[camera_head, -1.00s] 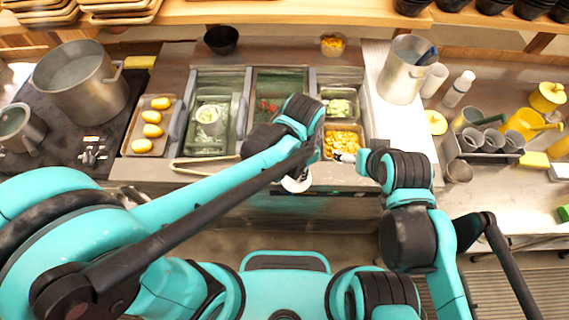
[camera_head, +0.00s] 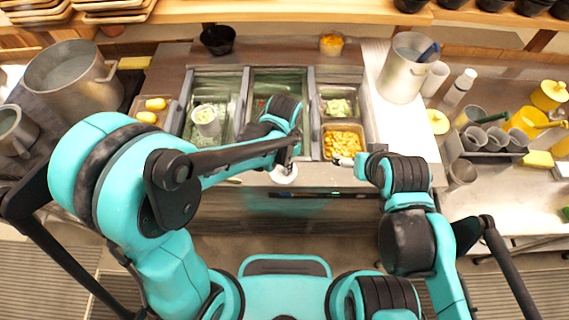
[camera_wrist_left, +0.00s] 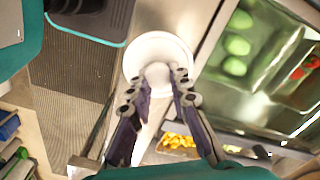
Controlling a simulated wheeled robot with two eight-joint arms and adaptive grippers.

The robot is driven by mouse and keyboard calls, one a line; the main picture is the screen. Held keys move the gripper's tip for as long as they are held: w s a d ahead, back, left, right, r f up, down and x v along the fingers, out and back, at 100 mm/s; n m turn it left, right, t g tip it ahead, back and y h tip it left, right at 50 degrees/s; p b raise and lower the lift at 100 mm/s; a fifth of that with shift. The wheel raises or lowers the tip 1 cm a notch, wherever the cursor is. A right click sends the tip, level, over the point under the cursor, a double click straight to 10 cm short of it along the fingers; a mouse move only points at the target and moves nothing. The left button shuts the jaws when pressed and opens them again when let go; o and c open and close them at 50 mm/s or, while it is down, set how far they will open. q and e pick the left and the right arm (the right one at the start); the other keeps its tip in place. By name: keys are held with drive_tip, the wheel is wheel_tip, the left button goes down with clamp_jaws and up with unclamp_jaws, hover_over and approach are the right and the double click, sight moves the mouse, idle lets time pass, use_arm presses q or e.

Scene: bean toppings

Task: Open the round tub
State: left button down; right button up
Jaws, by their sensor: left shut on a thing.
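My left gripper (camera_head: 287,160) is above the front edge of the counter, in front of the middle bin. In the left wrist view its two fingers (camera_wrist_left: 158,84) are shut on the middle of a white round piece (camera_wrist_left: 158,46) that looks like a lid with a knob. This white lid also shows in the head view (camera_head: 284,175), below the gripper. A white round tub (camera_head: 206,120) stands in the left bin; its top looks open, though it is small in view. My right gripper (camera_head: 343,160) is beside the corn pan; its fingers are too small to read.
A pan of yellow corn (camera_head: 343,141) and a pan of pale green pieces (camera_head: 339,107) are right of the middle bin. A large pot (camera_head: 75,82) stands at the left, a steel pot (camera_head: 402,75) on the white board. Floor is free before the counter.

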use_arm(q)
drive_tip(key=shift+f, duration=0.1)
drive_tip(key=c, duration=1.4)
unclamp_jaws()
wheel_tip(320, 180, up, 12)
drive_tip(key=p, duration=0.3)
drive_tip(key=s+a+r+n+t, duration=0.25)
drive_tip(key=a+r+n, duration=0.2)
drive_tip(key=a, duration=0.45)
drive_tip(key=s+a+n+t, duration=0.3)
drive_tip(key=a+n+t, duration=0.2)
drive_tip(key=a+n, duration=0.25)
drive_tip(key=f+b, duration=0.9)
drive_tip(key=shift+a+f+b, duration=0.1)
drive_tip(key=shift+a+b, duration=0.2)
drive_tip(key=shift+a, duration=0.1)
